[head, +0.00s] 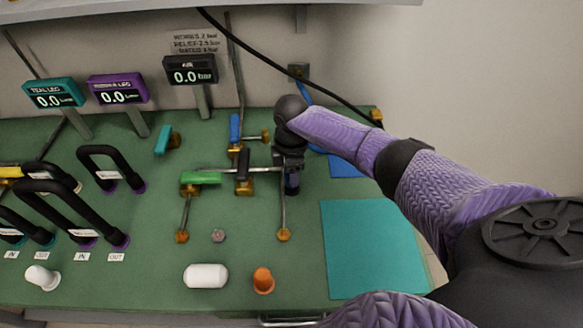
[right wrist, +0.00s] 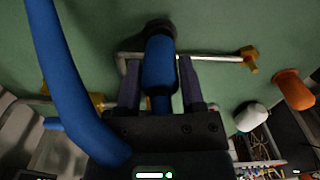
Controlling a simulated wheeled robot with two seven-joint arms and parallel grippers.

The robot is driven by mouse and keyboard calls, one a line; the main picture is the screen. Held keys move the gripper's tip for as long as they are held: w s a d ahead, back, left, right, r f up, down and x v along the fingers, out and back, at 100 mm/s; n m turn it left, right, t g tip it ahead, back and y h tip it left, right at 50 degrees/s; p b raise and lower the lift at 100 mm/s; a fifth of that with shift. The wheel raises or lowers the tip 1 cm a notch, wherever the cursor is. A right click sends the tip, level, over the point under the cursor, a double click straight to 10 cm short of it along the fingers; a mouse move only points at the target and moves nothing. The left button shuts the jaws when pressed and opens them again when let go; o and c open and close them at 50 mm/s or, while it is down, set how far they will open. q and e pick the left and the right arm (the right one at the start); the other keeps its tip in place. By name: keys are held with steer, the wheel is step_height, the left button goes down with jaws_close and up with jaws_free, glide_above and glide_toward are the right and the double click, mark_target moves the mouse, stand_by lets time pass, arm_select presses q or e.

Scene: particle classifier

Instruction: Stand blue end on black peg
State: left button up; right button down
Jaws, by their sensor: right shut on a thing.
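My right gripper (head: 290,162) is over the green bench, beside the pipework. In the right wrist view its two fingers (right wrist: 160,85) are shut on the blue end (right wrist: 160,65), a short thick blue cylinder. In the head view the blue end (head: 292,180) points down below the gripper and looks roughly upright. A dark round piece (right wrist: 160,28) shows at its far tip; I cannot tell whether it is the black peg or part of the end, nor whether they touch. The blue hose (right wrist: 65,75) curves past the wrist camera. My left gripper is not in view.
Metal pipes with a green handle (head: 200,178) and a black handle (head: 243,163) stand close left of the gripper. An orange peg (head: 263,280) and a white cylinder (head: 206,276) are near the front. A teal mat (head: 375,250) lies clear at right.

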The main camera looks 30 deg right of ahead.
steer(key=shift+f+b, duration=0.4)
steer(key=shift+f, duration=0.3)
steer(key=shift+c, duration=0.6)
jaws_free()
steer(key=shift+r, duration=0.1)
step_height(320, 180, up, 9)
steer(key=p, duration=0.4)
steer(key=shift+r, duration=0.5)
steer(key=shift+f, duration=0.1)
